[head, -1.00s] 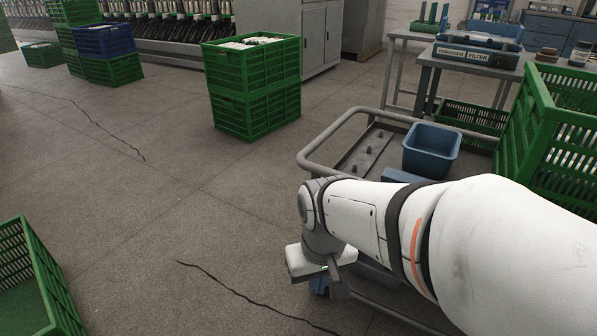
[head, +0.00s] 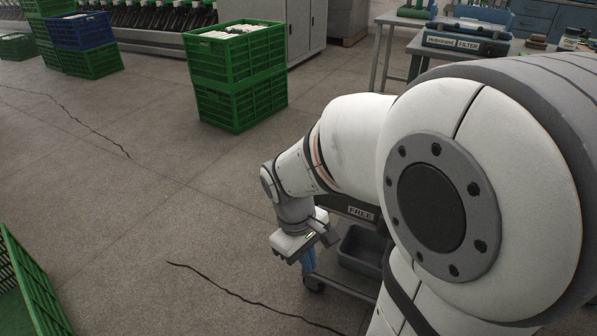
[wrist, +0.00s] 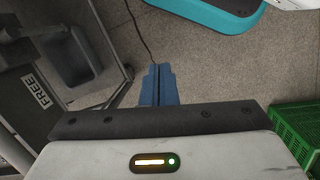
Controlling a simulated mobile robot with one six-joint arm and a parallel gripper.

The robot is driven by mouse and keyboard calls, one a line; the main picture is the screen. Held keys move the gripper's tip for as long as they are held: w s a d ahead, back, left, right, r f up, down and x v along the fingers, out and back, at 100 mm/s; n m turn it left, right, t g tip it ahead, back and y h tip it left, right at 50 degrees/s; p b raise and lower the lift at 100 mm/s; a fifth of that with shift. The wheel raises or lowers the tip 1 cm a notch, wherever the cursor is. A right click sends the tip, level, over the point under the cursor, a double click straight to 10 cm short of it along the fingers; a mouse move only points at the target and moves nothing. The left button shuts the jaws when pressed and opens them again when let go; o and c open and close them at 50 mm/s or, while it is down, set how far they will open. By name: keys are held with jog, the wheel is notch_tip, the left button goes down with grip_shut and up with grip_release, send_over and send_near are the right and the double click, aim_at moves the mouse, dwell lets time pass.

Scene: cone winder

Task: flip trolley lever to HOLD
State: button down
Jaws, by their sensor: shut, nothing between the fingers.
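The trolley is mostly hidden behind my arm in the head view. A dark strip with a FREE label (head: 361,213) shows beside my arm, above a grey bin (head: 362,246) low in the trolley. In the wrist view the FREE label (wrist: 36,92) and the grey bin (wrist: 82,62) are at the left.
Stacked green crates (head: 238,75) stand on the floor beyond. A green crate (head: 38,290) is at the near left; another green crate (wrist: 297,130) shows in the wrist view. A bench with a FILTER case (head: 466,42) is at the back right. The middle floor is clear.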

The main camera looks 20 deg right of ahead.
jog(key=w+d+f+n+g+h+p, duration=0.1)
jog(key=w+d+f+n+h+p, duration=0.3)
jog(key=n, duration=0.8)
jog(key=w+d+f+n+g+h+p, duration=0.2)
jog(key=w+f+n+h+p, duration=0.3)
jog(key=n, duration=0.8)
jog(key=shift+w+d+f+h, duration=0.35)
jog(key=shift+d+f+h, duration=0.55)
jog(key=shift+f+h, duration=1.1)
jog(key=shift+f+g+y, duration=0.3)
jog(key=shift+f+y, duration=0.15)
jog(key=shift+y, duration=0.05)
jog(key=b+x, duration=0.4)
jog(key=x, duration=1)
jog(key=shift+b, duration=0.35)
